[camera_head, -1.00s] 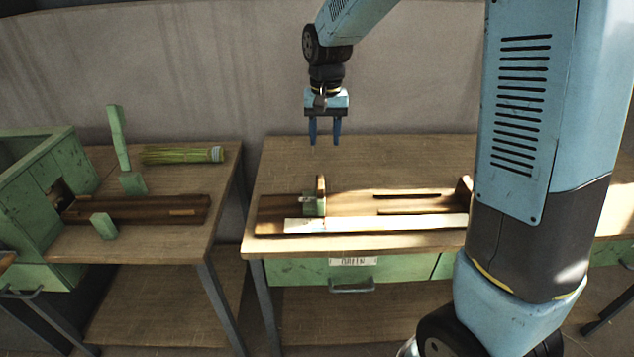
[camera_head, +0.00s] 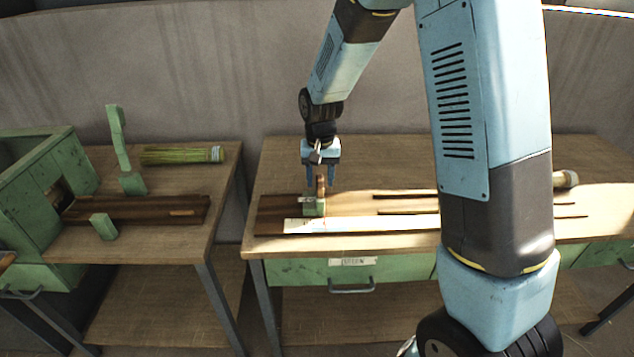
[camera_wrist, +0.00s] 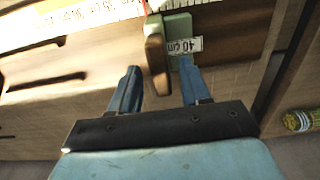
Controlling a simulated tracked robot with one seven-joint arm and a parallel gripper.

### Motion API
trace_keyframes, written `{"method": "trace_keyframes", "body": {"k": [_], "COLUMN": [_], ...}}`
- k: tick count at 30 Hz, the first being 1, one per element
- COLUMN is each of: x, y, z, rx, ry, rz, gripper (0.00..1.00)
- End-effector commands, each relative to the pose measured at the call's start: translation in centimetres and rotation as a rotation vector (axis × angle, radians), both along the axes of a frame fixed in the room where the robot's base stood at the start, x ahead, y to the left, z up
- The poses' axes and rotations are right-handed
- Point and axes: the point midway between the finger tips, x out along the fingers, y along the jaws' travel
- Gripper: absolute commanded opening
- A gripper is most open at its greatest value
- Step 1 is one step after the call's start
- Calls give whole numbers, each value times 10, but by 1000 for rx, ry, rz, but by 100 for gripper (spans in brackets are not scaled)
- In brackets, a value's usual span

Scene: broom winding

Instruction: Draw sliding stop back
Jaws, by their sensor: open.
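The sliding stop is a small green block (camera_head: 314,207) with an upright wooden handle (camera_head: 321,184), near the left end of a wooden measuring board (camera_head: 270,217). In the wrist view the green block (camera_wrist: 179,32) carries a "40 cm" label, and its brown handle (camera_wrist: 157,62) points toward me. My gripper (camera_head: 320,184) is above and just behind the stop, fingers pointing down. In the wrist view the open fingers (camera_wrist: 160,72) stand apart with the handle between or just beyond their tips. I cannot tell whether they touch it.
A pale scale strip (camera_head: 360,224) runs along the board's front. A left bench holds a green box (camera_head: 40,195), a green lever (camera_head: 120,145) and a straw bundle (camera_head: 180,155). A drawer (camera_head: 352,275) is below the board. My arm hides part of the right bench.

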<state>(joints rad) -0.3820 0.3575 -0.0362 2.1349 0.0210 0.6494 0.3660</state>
Motion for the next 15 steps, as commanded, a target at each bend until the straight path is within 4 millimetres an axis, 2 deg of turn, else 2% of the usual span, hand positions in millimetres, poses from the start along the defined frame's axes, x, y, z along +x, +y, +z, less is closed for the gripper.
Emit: {"method": "trace_keyframes", "body": {"k": [6,15], "x": [0,0], "y": [0,0], "z": [-15,-16], "rx": [0,0], "ry": [1,0], "rz": [0,0], "gripper": [47,47]}}
